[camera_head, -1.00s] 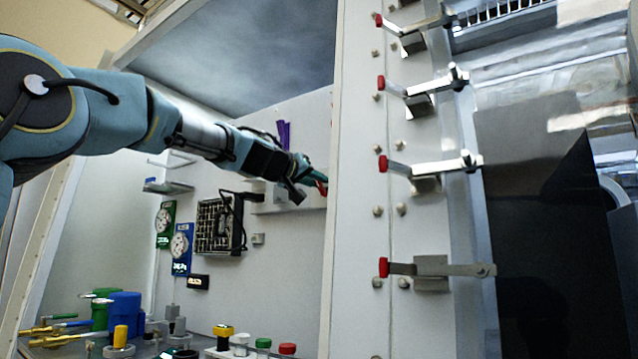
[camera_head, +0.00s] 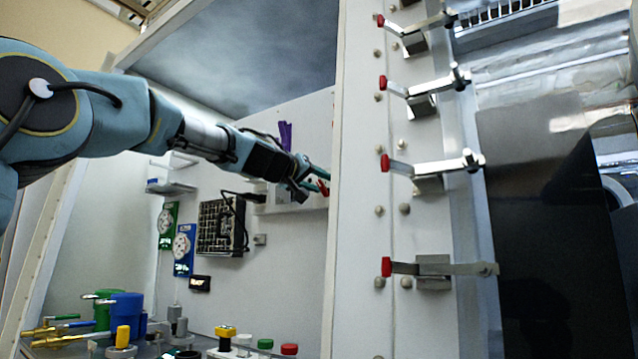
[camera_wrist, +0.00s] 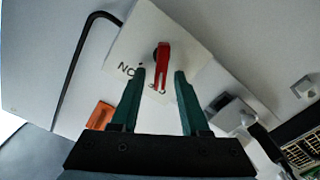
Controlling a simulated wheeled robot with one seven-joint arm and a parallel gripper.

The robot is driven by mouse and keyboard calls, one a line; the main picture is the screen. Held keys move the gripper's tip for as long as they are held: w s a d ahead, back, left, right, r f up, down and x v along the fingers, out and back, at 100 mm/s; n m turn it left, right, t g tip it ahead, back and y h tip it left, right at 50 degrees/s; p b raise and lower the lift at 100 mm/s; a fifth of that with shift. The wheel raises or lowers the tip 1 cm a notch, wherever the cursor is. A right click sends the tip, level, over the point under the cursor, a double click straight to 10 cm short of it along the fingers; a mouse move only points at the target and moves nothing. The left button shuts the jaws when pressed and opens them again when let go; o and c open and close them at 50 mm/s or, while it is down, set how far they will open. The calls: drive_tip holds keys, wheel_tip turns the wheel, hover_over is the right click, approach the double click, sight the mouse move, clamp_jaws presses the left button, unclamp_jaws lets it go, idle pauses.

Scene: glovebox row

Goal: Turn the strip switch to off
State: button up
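The strip switch shows as a red lever (camera_wrist: 163,66) on a pale plate (camera_wrist: 185,45) in the wrist view, with dark lettering partly hidden by the lever and a finger. The lever points down the picture, toward my gripper (camera_wrist: 160,75). My gripper has two green fingers, spread apart, with the lever's lower end between or just beyond their tips. I cannot tell whether they touch it. In the head view my gripper (camera_head: 322,177) is at the back wall, beside the small red lever (camera_head: 324,187).
A white frame post with several red-tipped clamps (camera_head: 386,163) stands right of my arm. A black grid panel (camera_head: 220,227) and blue and green gauges hang on the back wall. Several capped jars and a blue container (camera_head: 125,306) stand on the bench below. An orange block (camera_wrist: 100,115) is left of my fingers.

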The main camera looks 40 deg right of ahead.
drive_tip(key=shift+a+f+b, duration=0.15)
drive_tip(key=shift+a+b, duration=0.35)
drive_tip(key=b+v, duration=0.6)
drive_tip(key=v, duration=0.4)
idle(0.5)
